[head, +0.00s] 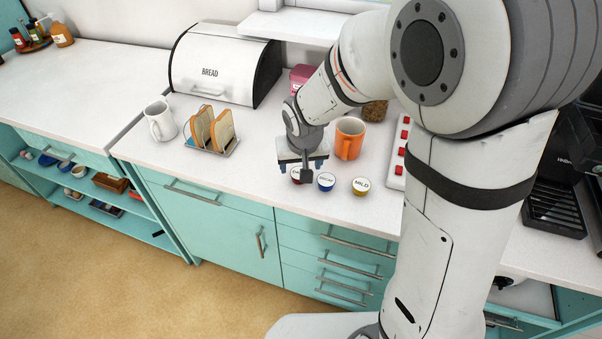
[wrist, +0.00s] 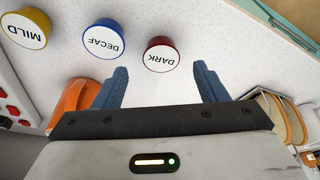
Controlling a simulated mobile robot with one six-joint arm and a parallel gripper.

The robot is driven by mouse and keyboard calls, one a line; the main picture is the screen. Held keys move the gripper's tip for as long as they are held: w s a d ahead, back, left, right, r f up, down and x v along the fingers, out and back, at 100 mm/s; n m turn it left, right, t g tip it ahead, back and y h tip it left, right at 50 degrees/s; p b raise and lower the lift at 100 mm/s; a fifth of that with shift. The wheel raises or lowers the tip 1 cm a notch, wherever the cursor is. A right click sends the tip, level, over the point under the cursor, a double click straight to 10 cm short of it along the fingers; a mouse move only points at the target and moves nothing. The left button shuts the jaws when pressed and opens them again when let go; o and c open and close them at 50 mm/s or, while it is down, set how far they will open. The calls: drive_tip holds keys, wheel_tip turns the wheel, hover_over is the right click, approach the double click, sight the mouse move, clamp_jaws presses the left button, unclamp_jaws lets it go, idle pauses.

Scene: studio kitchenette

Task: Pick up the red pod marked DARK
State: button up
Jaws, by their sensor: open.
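The red pod marked DARK (wrist: 161,55) sits upright on the white counter, its label facing up. In the head view the red pod (head: 296,175) is partly hidden behind my gripper. My gripper (wrist: 158,84) is open and empty, with its blue fingers pointing toward the red pod. The pod lies just beyond the fingertips, between their lines in the wrist view. In the head view my gripper (head: 304,170) hangs low over the counter by the pods. I cannot tell its exact height above the counter.
A blue DECAF pod (head: 326,181) and a yellow MILD pod (head: 360,186) stand to the right of the red pod. An orange mug (head: 349,138) stands behind them. A toast rack (head: 212,145) and white mug (head: 160,121) are left. The counter's front edge is close.

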drive_tip(key=shift+p+x, duration=0.35)
drive_tip(key=shift+x, duration=1.95)
drive_tip(key=shift+s, duration=0.1)
drive_tip(key=c, duration=1)
